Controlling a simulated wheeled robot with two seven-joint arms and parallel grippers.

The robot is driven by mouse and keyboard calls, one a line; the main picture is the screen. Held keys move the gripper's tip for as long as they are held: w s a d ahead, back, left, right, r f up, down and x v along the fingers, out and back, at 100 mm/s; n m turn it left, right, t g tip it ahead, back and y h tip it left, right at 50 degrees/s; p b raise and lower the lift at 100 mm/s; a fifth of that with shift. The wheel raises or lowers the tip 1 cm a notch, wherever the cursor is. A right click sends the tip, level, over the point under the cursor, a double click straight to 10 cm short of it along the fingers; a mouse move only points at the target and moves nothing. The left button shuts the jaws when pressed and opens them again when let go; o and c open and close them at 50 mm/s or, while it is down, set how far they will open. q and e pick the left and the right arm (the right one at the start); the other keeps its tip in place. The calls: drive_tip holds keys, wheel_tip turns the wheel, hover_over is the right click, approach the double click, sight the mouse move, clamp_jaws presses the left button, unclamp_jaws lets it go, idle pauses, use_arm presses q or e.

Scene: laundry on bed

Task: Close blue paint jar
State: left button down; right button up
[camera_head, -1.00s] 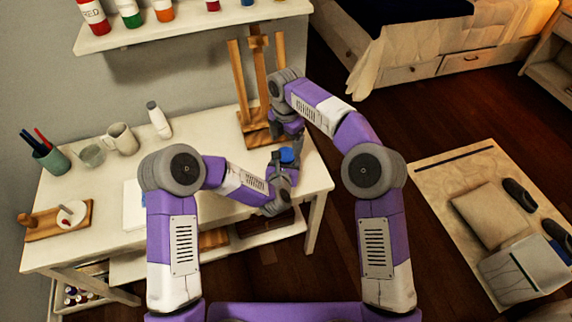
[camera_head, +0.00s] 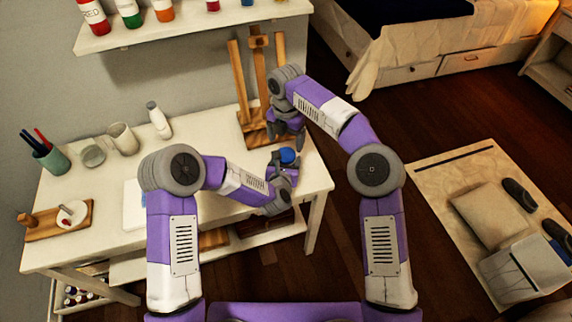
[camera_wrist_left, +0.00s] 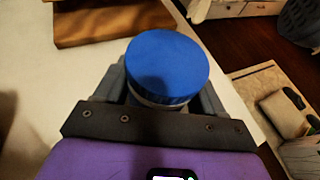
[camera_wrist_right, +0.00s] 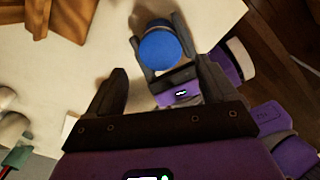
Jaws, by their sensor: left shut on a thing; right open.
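The blue paint jar (camera_head: 288,156) is near the right end of the white table, with its round blue lid (camera_wrist_left: 167,64) on top. My left gripper (camera_wrist_left: 165,95) is shut on the jar's body, below the lid; the gripper hides most of the body. In the right wrist view the blue lid (camera_wrist_right: 160,50) sits between the left gripper's fingers. I cannot tell how tight the lid is. My right gripper (camera_head: 287,136) is open and empty, behind and above the jar, apart from the lid. Its spread fingers (camera_wrist_right: 165,90) show in the right wrist view.
A wooden easel (camera_head: 262,90) stands close behind the right gripper. On the white table (camera_head: 100,225) are a white bottle (camera_head: 158,120), a mug (camera_head: 122,138), a glass (camera_head: 93,155) and a brush cup (camera_head: 50,155). A shelf (camera_head: 180,28) with paint jars hangs above.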

sight(286, 154)
drive_tip(key=shift+f, duration=2.75)
drive_tip(key=c, duration=1.1)
drive_tip(key=m, duration=0.3)
drive_tip(key=o, duration=1.1)
drive_tip(key=shift+o, duration=0.2)
drive_tip(key=shift+r, duration=0.1)
